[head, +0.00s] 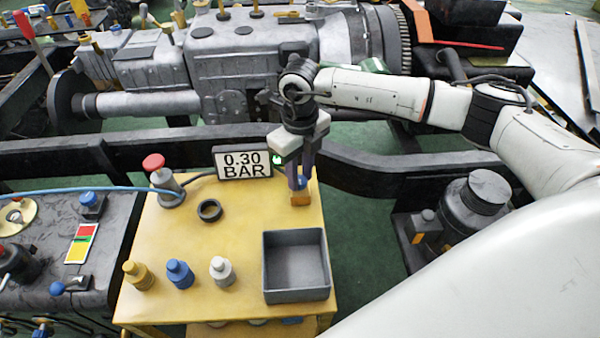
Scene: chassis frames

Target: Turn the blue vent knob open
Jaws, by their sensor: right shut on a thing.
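The blue vent knob (301,182) sits on a small brass block (300,199) at the back right of the yellow table. My right gripper (298,184) comes down from above, fingers pointing down, and is shut on this knob. The fingers hide much of the knob, so its turn angle cannot be told. A display (242,162) just left of the gripper reads 0.30 BAR, with a small green light (277,160) beside it. My left gripper is not in view.
On the yellow table (235,235) are a red-topped fitting (163,181) with a blue hose, a black ring (209,210), a grey open bin (297,295), and yellow (137,276), blue (179,274) and white (222,271) fittings. A dark chassis rail (370,172) runs behind.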

